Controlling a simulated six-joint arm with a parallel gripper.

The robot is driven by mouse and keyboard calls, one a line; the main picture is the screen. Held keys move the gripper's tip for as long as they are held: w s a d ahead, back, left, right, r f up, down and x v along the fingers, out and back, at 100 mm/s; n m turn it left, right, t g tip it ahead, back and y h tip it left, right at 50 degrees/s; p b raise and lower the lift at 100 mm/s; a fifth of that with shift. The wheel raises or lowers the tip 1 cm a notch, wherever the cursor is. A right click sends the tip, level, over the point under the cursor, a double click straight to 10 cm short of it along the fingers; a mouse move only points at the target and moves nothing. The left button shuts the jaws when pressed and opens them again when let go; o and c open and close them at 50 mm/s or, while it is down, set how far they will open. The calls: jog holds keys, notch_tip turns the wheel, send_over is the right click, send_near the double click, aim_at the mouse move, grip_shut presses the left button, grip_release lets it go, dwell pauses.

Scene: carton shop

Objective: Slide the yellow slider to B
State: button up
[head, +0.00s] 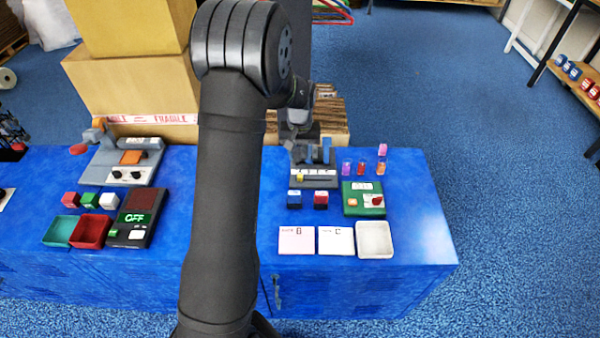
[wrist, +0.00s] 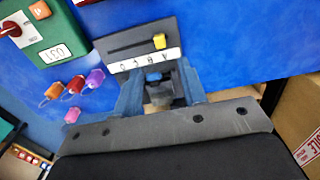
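The slider panel (head: 322,184) is a dark grey plate with a slot and a white lettered strip, on the blue bench. It also shows in the wrist view (wrist: 118,36). The yellow slider (head: 300,178) sits at the left end of the slot; in the wrist view the yellow slider (wrist: 160,41) is at the right end, near the letter A. My gripper (head: 312,154) is over the back edge of the panel, apart from the slider. In the wrist view my gripper (wrist: 159,74) has its fingers spread, with nothing held between them.
A green box with a red knob (head: 364,198) stands right of the panel. Small purple, red and orange pieces (head: 362,168) stand behind it. Cardboard boxes (head: 135,85) are behind the bench.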

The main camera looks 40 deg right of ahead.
aim_at(300, 175)
notch_tip(300, 175, down, 9)
jog(key=shift+f, duration=0.2)
jog(key=shift+c, duration=0.5)
grip_shut()
